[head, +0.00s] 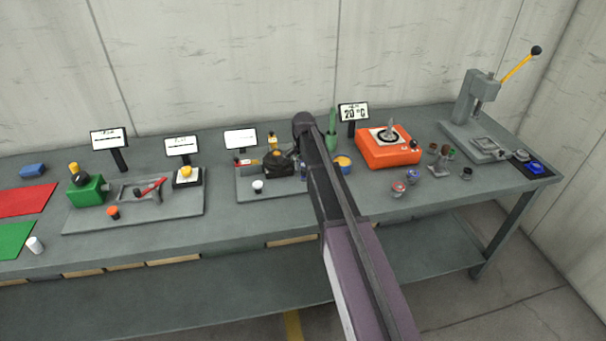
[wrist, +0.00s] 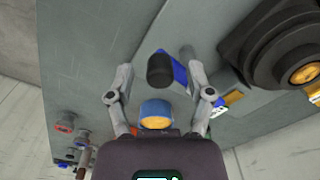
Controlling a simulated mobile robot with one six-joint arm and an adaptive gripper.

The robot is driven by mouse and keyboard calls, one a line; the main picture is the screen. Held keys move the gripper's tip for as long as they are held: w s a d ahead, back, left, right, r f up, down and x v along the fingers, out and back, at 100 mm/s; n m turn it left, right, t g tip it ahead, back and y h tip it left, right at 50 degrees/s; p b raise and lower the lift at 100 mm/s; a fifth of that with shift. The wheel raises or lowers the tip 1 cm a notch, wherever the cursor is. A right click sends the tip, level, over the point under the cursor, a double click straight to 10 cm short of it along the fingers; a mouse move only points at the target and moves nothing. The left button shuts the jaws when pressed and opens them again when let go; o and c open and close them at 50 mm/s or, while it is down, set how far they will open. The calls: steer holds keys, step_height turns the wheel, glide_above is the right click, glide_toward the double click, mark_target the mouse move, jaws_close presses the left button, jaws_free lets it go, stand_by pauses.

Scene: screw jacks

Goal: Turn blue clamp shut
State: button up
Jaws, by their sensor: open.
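In the wrist view, a blue part (wrist: 176,68) with a black rounded knob (wrist: 160,72) stands on the grey bench, and I take it for the blue clamp. The knob lies between the fingertips of my gripper (wrist: 157,64). The fingers are apart, one on each side, and I cannot tell whether either touches it. Nothing is held. In the head view, a bit of blue (head: 303,172) shows beside my arm, which hides most of the clamp and the gripper. Whether the clamp is loose or tight cannot be told.
A blue pot with a yellow top (wrist: 155,113) stands close by the fingers. A black round device (wrist: 270,45) is at the right of the wrist view. In the head view, an orange machine (head: 372,153) and small jars (head: 398,189) stand right of my arm.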

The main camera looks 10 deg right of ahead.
steer(key=shift+f, duration=0.1)
stand_by(0.3)
jaws_close()
steer(key=shift+d+n, duration=0.15)
steer(key=shift+n, duration=0.15)
steer(key=d+n, duration=0.1)
steer(key=n, duration=0.1)
steer(key=shift+d+n, duration=0.1)
steer(key=shift+n, duration=0.2)
steer(key=d+n, duration=0.1)
steer(key=n, duration=0.1)
steer(key=shift+d+n, duration=0.1)
steer(key=shift+n, duration=0.2)
steer(key=d+n, duration=0.1)
steer(key=n, duration=0.1)
steer(key=w+d+n, duration=0.1)
steer(key=n, duration=0.2)
steer(key=shift+w+d, duration=0.1)
steer(key=shift+w, duration=0.1)
steer(key=shift+n, duration=0.3)
